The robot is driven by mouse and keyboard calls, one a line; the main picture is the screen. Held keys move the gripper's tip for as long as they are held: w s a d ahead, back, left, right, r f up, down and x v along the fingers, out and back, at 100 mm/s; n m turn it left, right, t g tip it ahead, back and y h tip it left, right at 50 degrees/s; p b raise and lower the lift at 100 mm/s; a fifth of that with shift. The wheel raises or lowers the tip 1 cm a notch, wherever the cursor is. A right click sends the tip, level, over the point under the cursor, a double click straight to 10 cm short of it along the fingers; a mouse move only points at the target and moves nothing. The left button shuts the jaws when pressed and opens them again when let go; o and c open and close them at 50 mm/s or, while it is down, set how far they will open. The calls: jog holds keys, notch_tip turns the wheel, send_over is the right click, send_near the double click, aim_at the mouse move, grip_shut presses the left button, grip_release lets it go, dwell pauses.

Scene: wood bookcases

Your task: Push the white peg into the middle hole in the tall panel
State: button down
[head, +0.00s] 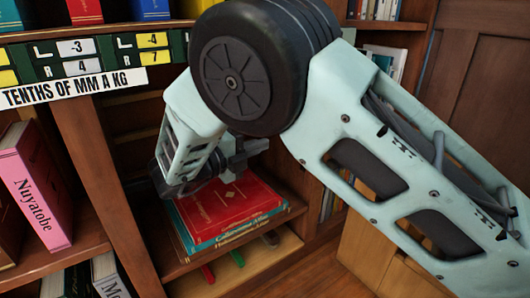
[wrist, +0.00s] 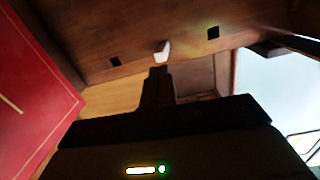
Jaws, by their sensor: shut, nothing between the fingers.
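The white peg (wrist: 163,50) shows in the wrist view, sticking out of a brown wood panel (wrist: 85,35). It sits between two dark square holes, one to the left (wrist: 115,61) and one to the right (wrist: 213,32), so it appears to be in the middle hole. How deep it sits I cannot tell. My gripper (wrist: 158,70) is shut and empty, its tips just below the peg in the picture; whether they touch it I cannot tell. In the head view my gripper (head: 238,162) is small above the red book, and the peg and holes are not visible.
A red book (head: 230,205) lies on a blue book (head: 235,232) on the shelf below my gripper; the red book also fills the left of the wrist view (wrist: 35,100). A pink book (head: 35,187) stands at the left. Wood floor shows at the lower right.

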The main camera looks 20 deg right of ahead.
jog(key=shift+f+m, duration=0.25)
jog(key=shift+m, duration=0.05)
jog(key=shift+s+a+m+g+h+b, duration=0.2)
jog(key=shift+m+g+h+b, duration=0.15)
jog(key=shift+b, duration=0.35)
jog(key=shift+x, duration=3)
jog(key=shift+x, duration=0.8)
jog(key=shift+s, duration=0.1)
